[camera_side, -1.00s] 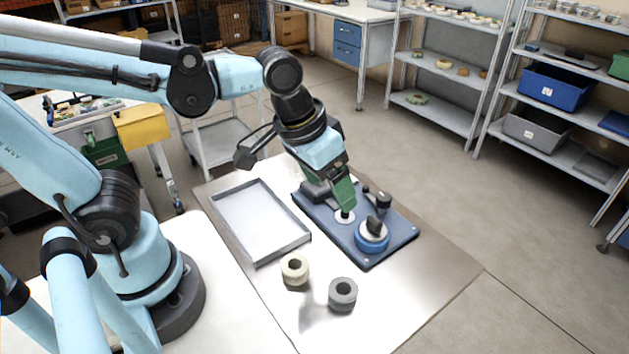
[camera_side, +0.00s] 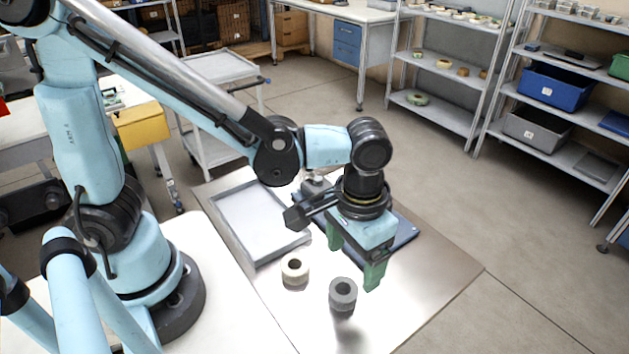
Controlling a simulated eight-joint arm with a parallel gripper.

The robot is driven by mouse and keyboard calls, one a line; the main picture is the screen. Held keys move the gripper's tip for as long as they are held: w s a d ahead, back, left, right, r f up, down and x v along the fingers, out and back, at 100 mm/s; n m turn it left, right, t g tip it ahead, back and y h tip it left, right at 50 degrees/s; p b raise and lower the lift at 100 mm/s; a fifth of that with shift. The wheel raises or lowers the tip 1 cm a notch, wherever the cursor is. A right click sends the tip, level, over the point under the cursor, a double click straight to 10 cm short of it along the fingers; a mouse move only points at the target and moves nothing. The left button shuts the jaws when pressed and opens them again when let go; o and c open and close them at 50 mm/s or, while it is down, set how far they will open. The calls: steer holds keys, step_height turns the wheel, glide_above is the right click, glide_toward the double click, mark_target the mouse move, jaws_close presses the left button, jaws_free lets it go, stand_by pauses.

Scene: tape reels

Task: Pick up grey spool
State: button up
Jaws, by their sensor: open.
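The grey spool (camera_side: 343,292) stands on the metal table near its front, with its round hole facing up. My gripper (camera_side: 353,262) is open, with two green fingers pointing down. It is just behind and above the grey spool in the picture, and its right finger shows close to the spool's upper right. I cannot tell whether they touch. Nothing shows between the fingers.
A cream spool (camera_side: 295,271) stands left of the grey one. An empty grey tray (camera_side: 258,252) lies behind it. A blue base plate (camera_side: 405,236) is mostly hidden behind my gripper. The table (camera_side: 440,270) is clear at the right.

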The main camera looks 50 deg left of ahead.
mark_target(350, 284)
steer(key=shift+s+d+f, duration=0.1)
steer(key=shift+f, duration=1.5)
steer(key=shift+s+d+f, duration=0.1)
steer(key=shift+f, duration=1.5)
steer(key=c, duration=1.1)
